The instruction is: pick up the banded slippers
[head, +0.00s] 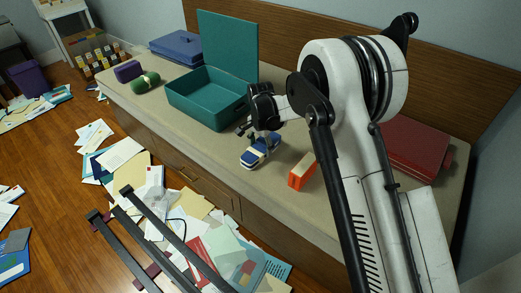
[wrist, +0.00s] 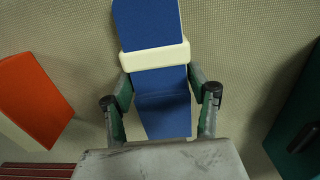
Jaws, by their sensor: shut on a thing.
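The banded slippers (head: 260,152) are blue with a cream band around them. They are at the bench top, near its front edge, between the open teal case and an orange-red box; I cannot tell whether they touch the cushion. My gripper (head: 262,130) points down at them from above. In the wrist view the slippers (wrist: 156,30) lie lengthwise between the two green-grey fingers of my gripper (wrist: 159,80), which are shut on their sides close to the cream band.
An open teal case (head: 208,105) stands to the left, with a green roll (head: 145,82), a purple roll (head: 127,71) and a blue case (head: 176,47) beyond. The orange-red box (head: 302,172) and a dark red case (head: 412,148) are to the right. Papers (head: 160,195) litter the floor.

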